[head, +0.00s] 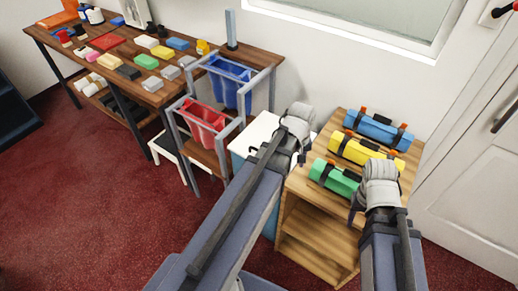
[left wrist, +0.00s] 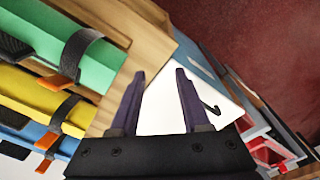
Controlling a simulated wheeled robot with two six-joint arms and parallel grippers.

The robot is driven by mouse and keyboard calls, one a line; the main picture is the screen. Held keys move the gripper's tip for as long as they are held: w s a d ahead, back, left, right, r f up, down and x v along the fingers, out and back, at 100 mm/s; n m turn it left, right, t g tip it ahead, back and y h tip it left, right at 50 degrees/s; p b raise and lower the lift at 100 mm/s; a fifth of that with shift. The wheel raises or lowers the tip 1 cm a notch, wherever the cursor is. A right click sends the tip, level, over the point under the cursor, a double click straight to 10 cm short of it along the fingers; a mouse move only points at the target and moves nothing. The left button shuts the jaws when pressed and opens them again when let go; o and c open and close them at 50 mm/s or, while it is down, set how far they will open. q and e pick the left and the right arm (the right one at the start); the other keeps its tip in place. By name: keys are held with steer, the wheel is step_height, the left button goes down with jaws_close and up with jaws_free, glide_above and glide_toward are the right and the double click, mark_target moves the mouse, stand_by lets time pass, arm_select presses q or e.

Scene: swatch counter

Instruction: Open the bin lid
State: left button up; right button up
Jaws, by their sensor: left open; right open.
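The bin is a light blue box with a white lid (head: 262,127), standing between the wooden table and a low wooden shelf. The lid looks shut and lies flat. It also shows in the left wrist view as a white panel (left wrist: 165,112) with a small dark hook-like handle (left wrist: 211,106). My left gripper (head: 298,128) is above the lid's right side; its fingers (left wrist: 160,72) are apart with nothing between them, and whether they touch the lid I cannot tell. My right gripper (head: 372,183) is by the front of the wooden shelf top, its fingers mostly hidden.
The wooden shelf (head: 300,225) beside the bin carries blue (head: 377,130), yellow (head: 365,152) and green (head: 335,178) strapped rolls. A rack with red (head: 204,123) and blue (head: 230,82) bins stands left of the lid. The red floor (head: 90,200) is clear at left.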

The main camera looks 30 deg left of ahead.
arm_select(q)
steer(key=w+a+f+n+t+b, duration=0.1)
steer(key=w+a+n, duration=0.1)
steer(key=a+n, duration=0.5)
steer(key=w+a+n, duration=0.2)
steer(key=a+n, duration=0.1)
steer(key=a, duration=0.7)
steer(key=f+b, duration=0.2)
steer(key=w+f+b, duration=0.1)
steer(key=f+b, duration=0.5)
steer(key=shift+w, duration=0.35)
steer(key=shift+r, duration=0.1)
steer(key=shift+c, duration=0.3)
jaws_close()
